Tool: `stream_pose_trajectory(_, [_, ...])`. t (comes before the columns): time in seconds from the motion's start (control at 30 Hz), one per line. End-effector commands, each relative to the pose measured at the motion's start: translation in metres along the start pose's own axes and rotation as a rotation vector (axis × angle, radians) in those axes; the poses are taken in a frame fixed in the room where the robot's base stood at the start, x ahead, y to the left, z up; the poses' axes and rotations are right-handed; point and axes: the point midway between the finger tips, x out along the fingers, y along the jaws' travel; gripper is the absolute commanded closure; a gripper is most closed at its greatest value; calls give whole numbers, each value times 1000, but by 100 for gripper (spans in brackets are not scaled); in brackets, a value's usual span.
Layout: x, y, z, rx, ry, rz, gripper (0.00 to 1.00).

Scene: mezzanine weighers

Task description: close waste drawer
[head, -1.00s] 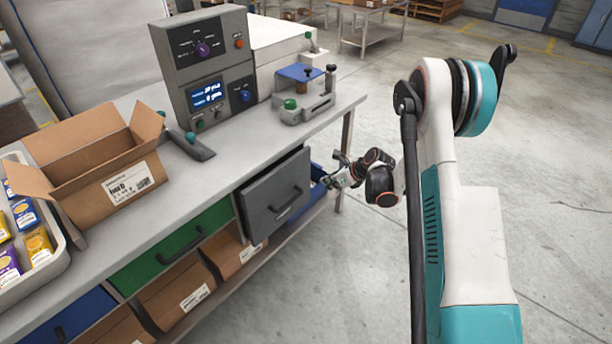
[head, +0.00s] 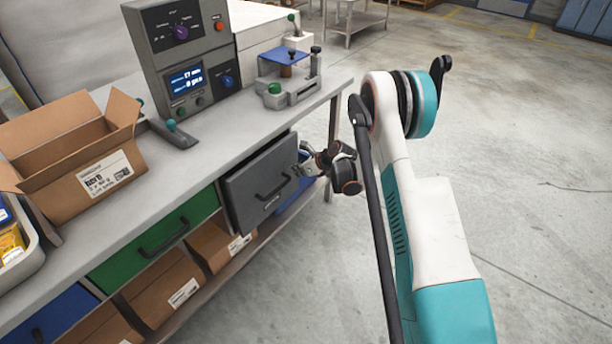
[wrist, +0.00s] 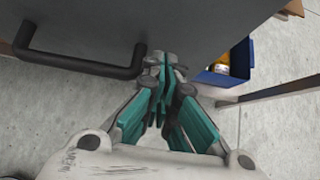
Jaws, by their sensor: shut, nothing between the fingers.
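The grey drawer (head: 265,190), the only one standing pulled out under the bench, has a dark bar handle on its front. Its front face fills the top of the wrist view (wrist: 200,22), with the handle (wrist: 80,66) at the left. My gripper (head: 303,163) is at the right part of the drawer front. In the wrist view its teal-padded fingers (wrist: 163,68) are shut and empty, with the tips at or very near the lower edge of the face, right of the handle. I cannot tell whether they touch it.
A blue bin (wrist: 237,60) holding a small item is beside the drawer, partly hidden. A shut green drawer (head: 150,240) is to the left, above cardboard boxes (head: 165,290). The bench leg (head: 332,130) stands close behind my gripper. Open floor lies right.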

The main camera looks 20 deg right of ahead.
Motion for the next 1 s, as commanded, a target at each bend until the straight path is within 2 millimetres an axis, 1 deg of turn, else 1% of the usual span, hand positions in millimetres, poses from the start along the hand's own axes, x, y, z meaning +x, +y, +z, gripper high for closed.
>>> stream_pose_trajectory(0.03, [4,0,2,-1,0,0,100])
stream_pose_trajectory(0.13, [8,0,7,-1,0,-1,100])
stream_pose_trajectory(0.57, [10,0,10,0,0,0,100])
stream_pose_trajectory(0.67, [17,0,16,0,0,1,100])
stream_pose_trajectory(0.8, [36,1,33,-2,0,3,100])
stream_pose_trajectory(0.9, [46,0,43,-1,0,1,100])
stream_pose_trajectory(1.0, [48,0,46,0,-1,0,100])
